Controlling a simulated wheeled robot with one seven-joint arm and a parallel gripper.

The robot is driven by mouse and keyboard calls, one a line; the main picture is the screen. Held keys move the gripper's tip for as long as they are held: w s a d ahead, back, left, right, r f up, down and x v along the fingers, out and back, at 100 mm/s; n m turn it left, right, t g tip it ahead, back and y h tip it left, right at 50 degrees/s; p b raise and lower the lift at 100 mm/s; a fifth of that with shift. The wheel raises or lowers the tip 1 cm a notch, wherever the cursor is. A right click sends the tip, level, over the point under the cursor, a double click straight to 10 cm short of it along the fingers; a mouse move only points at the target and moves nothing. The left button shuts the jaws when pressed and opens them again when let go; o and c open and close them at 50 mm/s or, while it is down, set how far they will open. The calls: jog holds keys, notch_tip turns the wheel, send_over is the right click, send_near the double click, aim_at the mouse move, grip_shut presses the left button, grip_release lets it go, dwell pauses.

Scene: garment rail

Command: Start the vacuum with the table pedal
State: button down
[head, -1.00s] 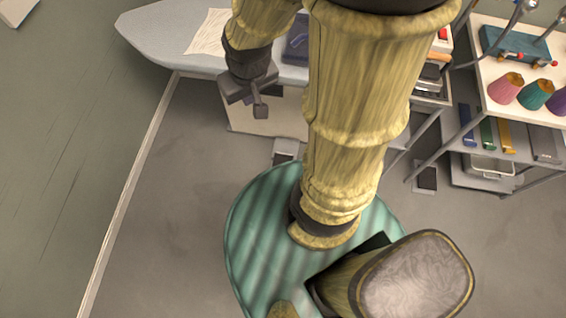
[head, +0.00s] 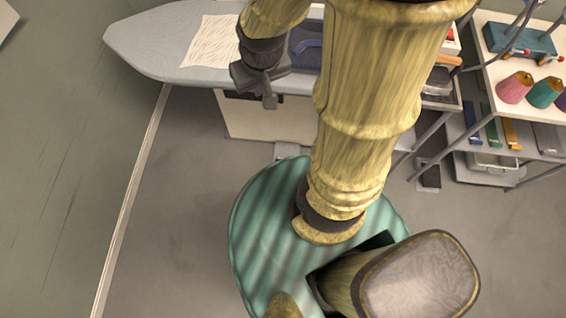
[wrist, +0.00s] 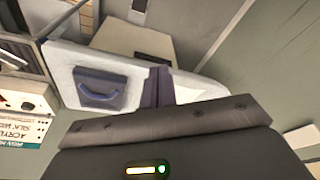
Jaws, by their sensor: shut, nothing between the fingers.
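The ironing table (head: 150,45) is a pale grey board at the top of the head view, with a white box (head: 265,118) beneath it. A small floor pedal (head: 288,150) lies in front of the box, partly covered by my round base; a small dark-topped plate that looks like the same pedal shows at the top edge of the wrist view (wrist: 138,6). My gripper (head: 269,100) is shut and empty. In the head view it overlaps the board's front edge and the box. In the wrist view the fingertips (wrist: 158,74) overlap the board's edge, apart from the pedal.
A paper or cloth sheet (head: 210,42) and a dark pad with a blue handle (wrist: 100,92) lie on the board. A shelf table (head: 515,85) with cones stands right. A second dark floor pedal (head: 428,176) lies near its legs. Floor at left is clear.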

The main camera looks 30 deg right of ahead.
jog(key=w+d+f+m+b, duration=0.2)
jog(key=w+f+m+b, duration=0.1)
jog(key=f+b, duration=1.05)
jog(key=w+d+f+m+g+b, duration=0.15)
jog(key=w+f+b, duration=0.25)
jog(key=f+b, duration=0.95)
jog(key=w+d+f+m+b, duration=0.3)
jog(key=f+b, duration=0.4)
jog(key=f, duration=1.3)
jog(key=m+g+y+b, duration=0.1)
jog(key=m+b, duration=0.7)
jog(key=b, duration=2.6)
send_over(284, 172)
jog(key=s, duration=0.3)
notch_tip(284, 172, down, 52)
jog(key=shift+s+a+f+p, duration=0.15)
jog(key=shift+s+a+p, duration=0.05)
jog(key=shift+a+p, duration=0.2)
jog(key=f+b, duration=0.7)
jog(key=shift+a, duration=0.4)
